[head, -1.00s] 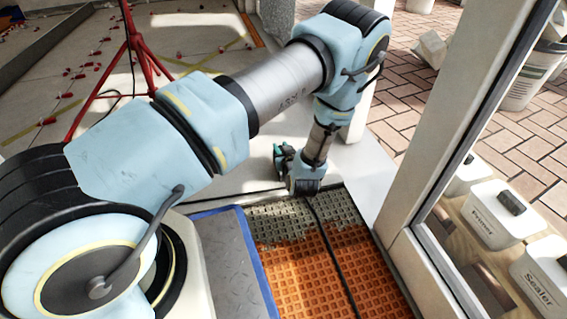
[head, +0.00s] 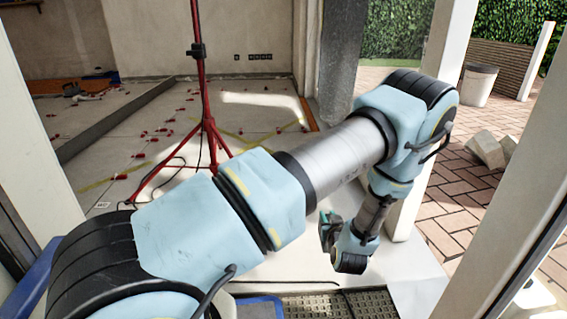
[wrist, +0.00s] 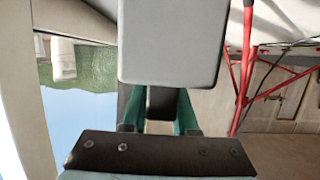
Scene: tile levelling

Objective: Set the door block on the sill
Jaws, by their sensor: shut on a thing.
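My gripper (wrist: 160,120) has teal fingers closed on a short dark part below a pale grey block (wrist: 172,40), which I take to be the door block. The block fills the upper middle of the wrist view, apart from any surface there. In the head view my gripper (head: 329,226) hangs at the end of the arm above the pale floor near the doorway; the held block is not clear there. A pale strip (head: 418,268) at the foot of the door post may be the sill; I cannot tell for sure.
A red tripod (head: 207,125) with a cable stands at the left back. White posts (head: 437,90) frame the opening to the brick paving, where pale blocks (head: 487,150) and a bucket (head: 478,85) stand. A dark grid mat (head: 345,303) lies at the bottom, with pale floor behind it.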

